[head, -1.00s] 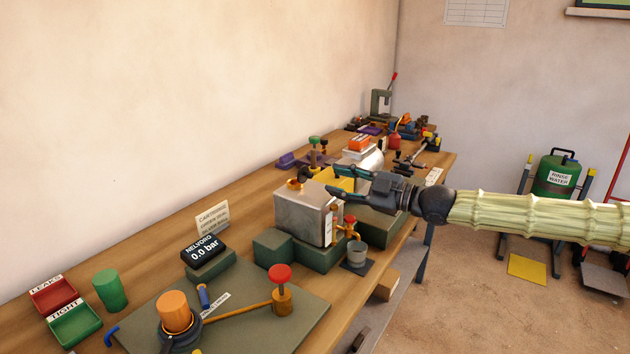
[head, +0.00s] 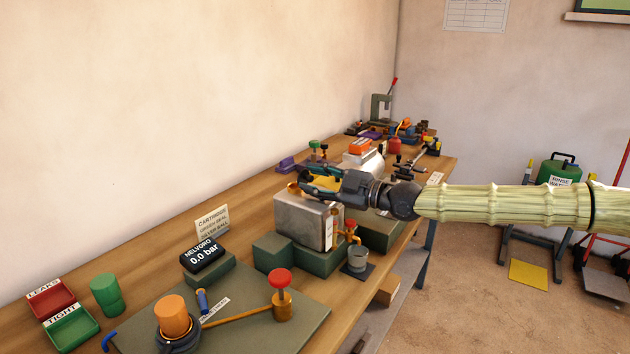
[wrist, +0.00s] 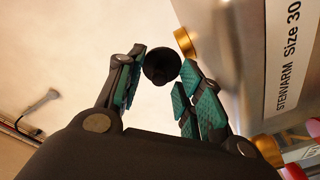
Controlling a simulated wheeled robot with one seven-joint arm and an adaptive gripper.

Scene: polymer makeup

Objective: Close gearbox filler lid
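The gearbox is a silver metal box (head: 303,216) on a green block in the head view; its labelled face (wrist: 285,60) fills the right of the wrist view. A brass fitting (head: 294,188) shows at its top left edge, and a brass part (wrist: 185,42) shows beside the box in the wrist view. My gripper (head: 308,182) is over the box top, with its fingers pointing left. In the wrist view the fingers (wrist: 158,92) are apart, with a dark round knob (wrist: 160,66) in line with the gap. I cannot tell whether they touch it or whether it belongs to the filler lid.
A brass tap (head: 350,230) with a red top and a grey cup (head: 357,256) stand at the box's right front. A yellow part (head: 326,183) is partly hidden behind my gripper. A red-knobbed valve (head: 281,285) stands in front. Several tools crowd the bench's far end.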

